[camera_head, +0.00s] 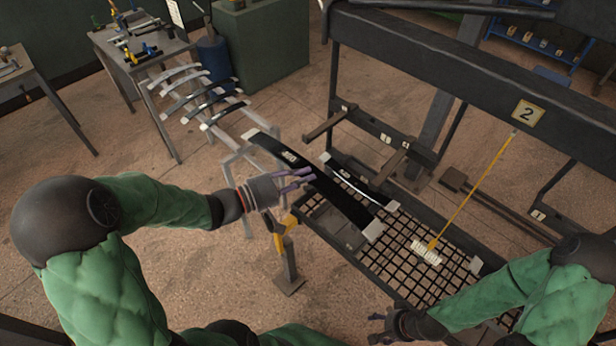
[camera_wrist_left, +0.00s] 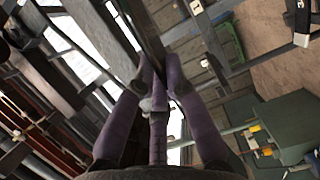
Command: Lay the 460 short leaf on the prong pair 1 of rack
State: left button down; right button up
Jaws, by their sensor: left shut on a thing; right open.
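A long black leaf (camera_head: 338,197) with pale ends and a white marking near its upper left end is held in the air, slanting down to the right. The marking is too small to read surely. My left gripper (camera_head: 306,178), with purple fingers, is shut on this leaf near its middle. In the left wrist view the fingers (camera_wrist_left: 155,88) close on the leaf's dark edge. The dark rack (camera_head: 460,70) stands behind and to the right, with prongs (camera_head: 325,122) sticking out toward me, apart from the leaf. My right gripper (camera_head: 388,326) is open and empty at the bottom.
Another dark leaf (camera_head: 352,178) with pale ends lies low by the mesh shelf (camera_head: 395,262). A yellow-handled brush (camera_head: 428,250) leans there. A sign reads 2 (camera_head: 528,115). A stand with several leaves (camera_head: 195,95) is at upper left. A yellow-topped post (camera_head: 288,262) stands below the left gripper.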

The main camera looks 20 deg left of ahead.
pick_arm(q)
jog(key=shift+r, duration=0.55)
jog(key=shift+s, duration=0.1)
jog(key=w+d+f+b, duration=0.1)
jog(key=w+d+b, duration=0.1)
jog(key=w+b, duration=0.4)
jog(key=w+d+f+b, duration=0.2)
jog(key=w+d+b, duration=0.1)
jog(key=w+b, duration=0.2)
jog(key=shift+w+f+b, duration=0.2)
jog(key=shift+w+b, duration=0.2)
jog(key=shift+w, duration=1)
dwell(0.4)
jog(key=shift+d, duration=0.1)
